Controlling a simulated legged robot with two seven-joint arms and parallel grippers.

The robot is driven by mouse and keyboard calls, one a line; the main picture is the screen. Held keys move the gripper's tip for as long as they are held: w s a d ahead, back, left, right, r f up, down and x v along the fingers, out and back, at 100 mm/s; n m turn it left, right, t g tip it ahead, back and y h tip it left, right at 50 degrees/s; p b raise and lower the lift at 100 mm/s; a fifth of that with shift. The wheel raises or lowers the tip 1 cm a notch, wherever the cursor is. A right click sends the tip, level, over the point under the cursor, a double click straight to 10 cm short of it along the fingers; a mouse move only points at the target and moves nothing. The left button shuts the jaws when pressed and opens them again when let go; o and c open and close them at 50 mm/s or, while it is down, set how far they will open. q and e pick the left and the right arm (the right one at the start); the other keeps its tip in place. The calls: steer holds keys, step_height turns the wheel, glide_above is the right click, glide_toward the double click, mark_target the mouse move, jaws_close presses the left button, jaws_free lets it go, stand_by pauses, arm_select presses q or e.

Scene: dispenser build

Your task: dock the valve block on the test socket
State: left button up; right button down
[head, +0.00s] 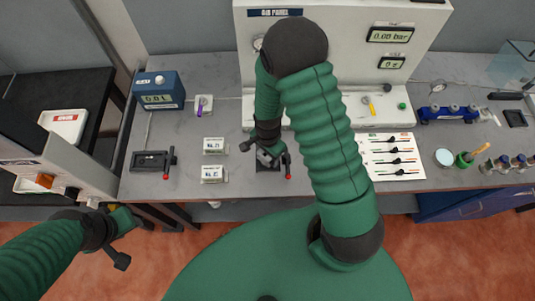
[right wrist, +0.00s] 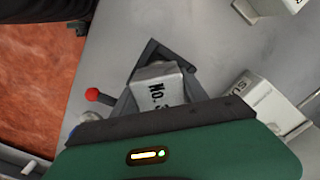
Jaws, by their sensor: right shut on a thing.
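The valve block (right wrist: 158,85), pale grey with "No." and a partly covered digit on top, sits between my right gripper's jaws in the right wrist view. My right gripper (head: 267,157) is shut on it, low over the bench. A dark angular socket plate (right wrist: 154,50) shows around and beyond the block. A red-knobbed lever (right wrist: 92,94) is beside it and also shows in the head view (head: 288,178). I cannot tell whether the block is fully seated.
Two labelled white blocks (head: 213,146) (head: 213,174) stand left of my right gripper. A second dark fixture (head: 150,161) with a red-knobbed lever is further left. A blue meter (head: 158,90) and the gas panel (head: 380,75) stand behind. A lever card (head: 392,156) lies right.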

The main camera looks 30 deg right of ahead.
steer(key=c, duration=0.9)
jaws_free()
steer(key=shift+r, duration=0.1)
step_height(320, 180, up, 11)
steer(key=p, duration=0.9)
steer(key=shift+p, duration=0.35)
